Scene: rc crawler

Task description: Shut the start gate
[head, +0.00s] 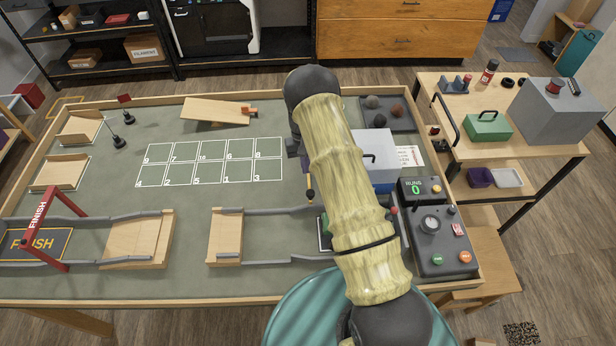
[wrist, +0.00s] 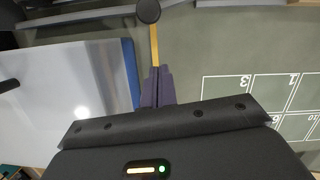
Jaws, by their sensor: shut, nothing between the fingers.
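The start gate shows in the wrist view as a thin yellow bar (wrist: 154,45) running from a round black post top (wrist: 148,11) toward my fingertips. The post stands at the gap between grey rails, and the bar points away from the track. In the head view a small dark knob with an orange-yellow part (head: 310,195) shows just left of my arm. My gripper (wrist: 157,72) is shut and empty, its tips at the bar's end. I cannot tell whether they touch it. My arm hides most of my gripper and the gate area in the head view.
A white and blue box (wrist: 65,85) stands close beside my fingers, also in the head view (head: 375,160). Grey rails (head: 275,210) edge the track. A numbered grid (head: 210,162) lies flat on the open mat. A control panel (head: 440,240) is at right.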

